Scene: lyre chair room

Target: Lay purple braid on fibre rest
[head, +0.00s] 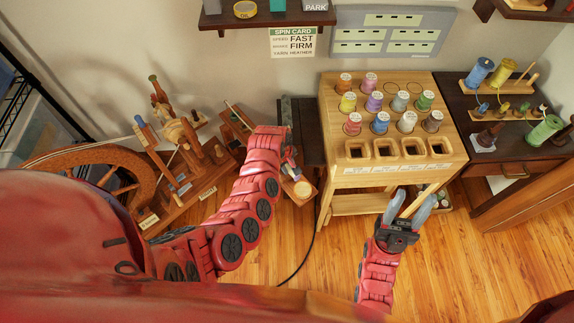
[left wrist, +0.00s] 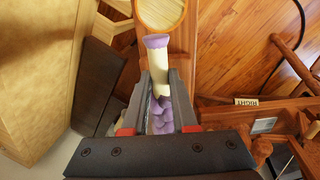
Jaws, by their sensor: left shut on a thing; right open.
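The purple braid (left wrist: 160,117) has purple plaited strands, a cream middle and a purple end. My left gripper (left wrist: 161,85) is shut on it in the left wrist view, with the cream part and purple end sticking out past the fingertips. In the head view my left gripper (head: 291,165) is small and partly hidden by its arm. A round pale pad (head: 303,189) on a small wooden stand, likely the fibre rest, is just below that gripper; its rim also shows in the left wrist view (left wrist: 160,12), beyond the braid's end. My right gripper (head: 408,205) is open and empty.
A wooden spool table (head: 328,130) with several thread spools and square cups stands right of the left gripper. A dark cabinet (head: 307,125) is close beside it. A spinning wheel (head: 100,165) stands at left. A dark side table (head: 510,150) is at right.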

